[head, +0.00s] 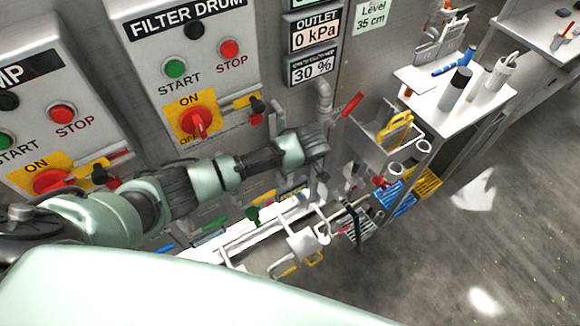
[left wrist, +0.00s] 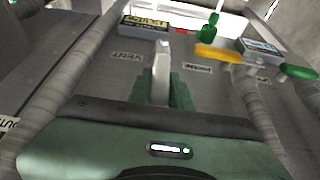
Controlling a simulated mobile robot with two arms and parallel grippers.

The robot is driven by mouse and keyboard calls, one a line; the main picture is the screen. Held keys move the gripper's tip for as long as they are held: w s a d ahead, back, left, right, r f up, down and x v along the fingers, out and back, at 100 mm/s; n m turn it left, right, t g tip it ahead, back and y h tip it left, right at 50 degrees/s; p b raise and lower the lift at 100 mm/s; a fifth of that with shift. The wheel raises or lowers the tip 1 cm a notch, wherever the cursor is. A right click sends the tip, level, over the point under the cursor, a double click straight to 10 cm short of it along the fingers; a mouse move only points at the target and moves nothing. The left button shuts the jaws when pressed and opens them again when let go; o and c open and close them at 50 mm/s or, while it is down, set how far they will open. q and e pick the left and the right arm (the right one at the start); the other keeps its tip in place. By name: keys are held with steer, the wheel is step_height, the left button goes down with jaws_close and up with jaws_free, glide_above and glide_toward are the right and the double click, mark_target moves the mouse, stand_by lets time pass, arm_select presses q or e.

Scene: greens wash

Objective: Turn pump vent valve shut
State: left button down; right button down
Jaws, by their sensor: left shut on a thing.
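In the left wrist view, a pale grey valve lever (left wrist: 161,62) stands upright next to a label reading VENT (left wrist: 125,57). My left gripper (left wrist: 164,90) is shut on this lever, with its green fingers around the lower part. In the head view, my left arm reaches from the left across the front of the control panel, and its wrist (head: 305,146) hides the lever and most of the fingers. The valve's stem and base are hidden by the gripper. My right gripper is not in view.
In the left wrist view, a yellow handle (left wrist: 218,54) and green handles (left wrist: 299,72) are to the right, and a grey pipe (left wrist: 62,95) runs close on the left. The head view shows a red lever (head: 351,104), a bracket tray and a cart (head: 487,100) at right. Open floor lies beyond.

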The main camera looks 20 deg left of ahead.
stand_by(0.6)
arm_select(q)
steer(key=shift+w, duration=0.1)
steer(key=w+d+g+y+b, duration=0.1)
steer(key=b, duration=0.4)
steer(key=w+d+f+m+g+y+b, duration=0.1)
steer(key=g+b, duration=0.1)
steer(key=b, duration=0.3)
steer(key=w+d+g+y+b, duration=0.1)
steer(key=w+g+y+b, duration=0.1)
steer(key=b, duration=0.4)
steer(key=shift+d+f, duration=0.2)
steer(key=shift+f, duration=0.2)
steer(key=c, duration=1.3)
jaws_free()
steer(key=shift+w, duration=0.1)
